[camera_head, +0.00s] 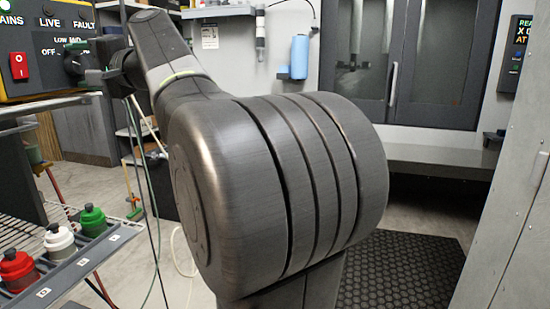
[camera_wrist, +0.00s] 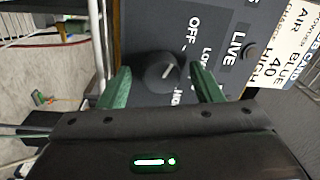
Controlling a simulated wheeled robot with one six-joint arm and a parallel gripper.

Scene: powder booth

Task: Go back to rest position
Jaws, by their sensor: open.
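My gripper (camera_wrist: 161,72) is open in the wrist view, with one green finger on each side of a round dark knob (camera_wrist: 158,74). Gaps show between the knob and both fingers, and nothing is held. The knob's white mark points up and right in that view, roughly toward the "OFF" and "LO" lettering. In the head view the knob (camera_head: 74,62) sits on the dark control panel (camera_head: 35,52) at the upper left. My arm reaches toward it there, and its large grey joint fills the middle of the view.
A red rocker switch (camera_head: 19,65) is left of the knob. Below, a grey rack (camera_head: 75,262) holds red, white and green capped bottles. A dark-doored cabinet (camera_head: 405,60) stands behind. A grey panel (camera_head: 510,225) borders the right. Floor with a black mat (camera_head: 400,275) is open.

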